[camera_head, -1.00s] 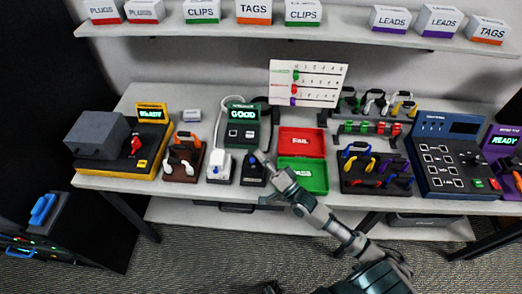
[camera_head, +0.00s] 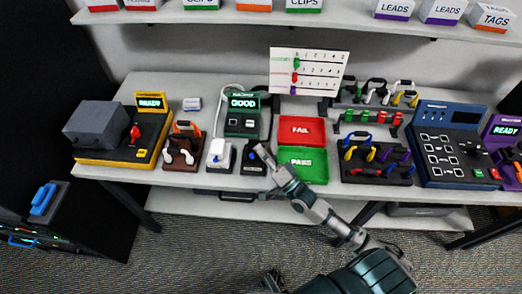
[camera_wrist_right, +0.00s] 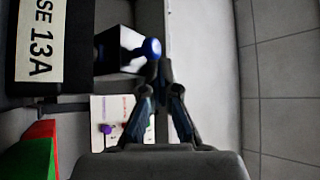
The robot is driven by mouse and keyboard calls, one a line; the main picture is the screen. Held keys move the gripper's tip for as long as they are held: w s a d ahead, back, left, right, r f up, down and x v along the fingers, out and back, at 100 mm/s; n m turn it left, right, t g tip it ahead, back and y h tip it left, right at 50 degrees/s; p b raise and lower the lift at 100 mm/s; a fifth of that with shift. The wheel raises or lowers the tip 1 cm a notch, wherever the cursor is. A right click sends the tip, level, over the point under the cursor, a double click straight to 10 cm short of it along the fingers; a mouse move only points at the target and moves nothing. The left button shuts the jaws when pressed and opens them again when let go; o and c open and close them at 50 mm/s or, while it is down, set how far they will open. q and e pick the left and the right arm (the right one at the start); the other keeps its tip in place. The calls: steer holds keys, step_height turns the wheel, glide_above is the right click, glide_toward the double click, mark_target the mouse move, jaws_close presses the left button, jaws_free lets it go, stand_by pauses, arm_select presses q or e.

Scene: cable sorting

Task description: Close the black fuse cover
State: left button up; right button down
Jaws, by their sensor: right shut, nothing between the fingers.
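The black fuse unit (camera_head: 254,170) with a blue knob stands at the front edge of the bench, left of the green tray. In the right wrist view its black body (camera_wrist_right: 82,15) carries a white label reading "SE 13A", and the blue knob (camera_wrist_right: 152,47) sticks out beside a dark block. My right gripper (camera_head: 262,150) is shut and empty at the unit's right side. In the wrist view its fingertips (camera_wrist_right: 163,68) meet just below the blue knob; I cannot tell whether they touch it. How far the cover stands open is unclear. My left gripper is not in view.
A white unit (camera_head: 218,156) stands close left of the fuse unit. A green-screen tester (camera_head: 242,121) is behind it. Red (camera_head: 302,130) and green (camera_head: 303,178) trays lie right. A cable rack (camera_head: 376,165) is further right. Open floor lies in front of the bench.

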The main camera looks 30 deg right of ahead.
steer(key=v, duration=1.2)
steer(key=shift+d, duration=0.1)
steer(key=shift+f, duration=0.1)
